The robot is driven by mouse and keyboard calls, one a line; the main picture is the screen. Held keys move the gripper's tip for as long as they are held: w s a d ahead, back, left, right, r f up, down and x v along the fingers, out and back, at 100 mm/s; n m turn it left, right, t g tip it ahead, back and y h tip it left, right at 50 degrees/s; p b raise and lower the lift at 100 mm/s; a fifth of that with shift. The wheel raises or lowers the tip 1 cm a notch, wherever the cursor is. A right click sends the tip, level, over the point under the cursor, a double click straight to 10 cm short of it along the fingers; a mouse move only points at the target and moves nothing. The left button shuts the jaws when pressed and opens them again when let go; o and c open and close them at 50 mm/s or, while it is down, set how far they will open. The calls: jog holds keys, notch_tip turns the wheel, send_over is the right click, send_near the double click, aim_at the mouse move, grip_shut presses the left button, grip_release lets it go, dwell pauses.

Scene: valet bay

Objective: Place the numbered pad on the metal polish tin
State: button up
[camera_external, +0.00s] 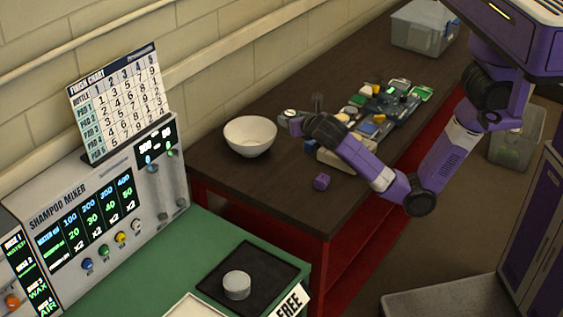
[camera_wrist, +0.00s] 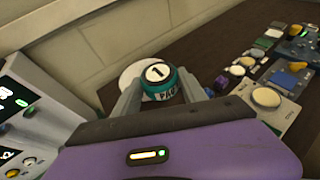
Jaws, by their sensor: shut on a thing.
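The numbered pad (camera_wrist: 160,84) is a short teal cylinder with a white top marked 1 and lettering on its side. My gripper (camera_wrist: 160,90) is shut on it, one finger on each side in the wrist view. In the external view my gripper (camera_external: 297,121) is over the dark bench, right of the white bowl, with the small pad (camera_external: 289,113) at its tip. A round silvery tin (camera_external: 237,285) with a pale top, which looks like the metal polish tin, sits on a black tray (camera_external: 211,287) on the green counter, well apart from my gripper. Its label is unreadable.
A white bowl (camera_external: 250,137) stands on the dark bench (camera_external: 250,179). Several small devices (camera_external: 393,101) and a clear bin (camera_external: 420,27) are farther back. A shampoo mixer panel (camera_external: 105,215) and FREE sign (camera_external: 290,303) flank the tray.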

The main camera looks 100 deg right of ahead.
jog(key=w+a+f+n+t+y+b, duration=0.1)
jog(key=w+a+n+t+b, duration=0.15)
jog(key=w+a, duration=0.5)
jog(key=w+a+f+n+t+y+b, duration=0.25)
jog(key=w+a, duration=0.25)
jog(key=a, duration=0.6)
jog(key=n+t+y+b, duration=0.4)
jog(key=n, duration=0.1)
send_over(243, 283)
notch_tip(243, 283, down, 16)
jog(key=shift+f, duration=0.25)
jog(key=shift+h, duration=0.25)
jog(key=shift+d+f, duration=0.1)
jog(key=shift+f, duration=2.4)
jog(key=o, duration=1.2)
jog(key=shift+f, duration=0.15)
jog(key=shift+o, duration=0.6)
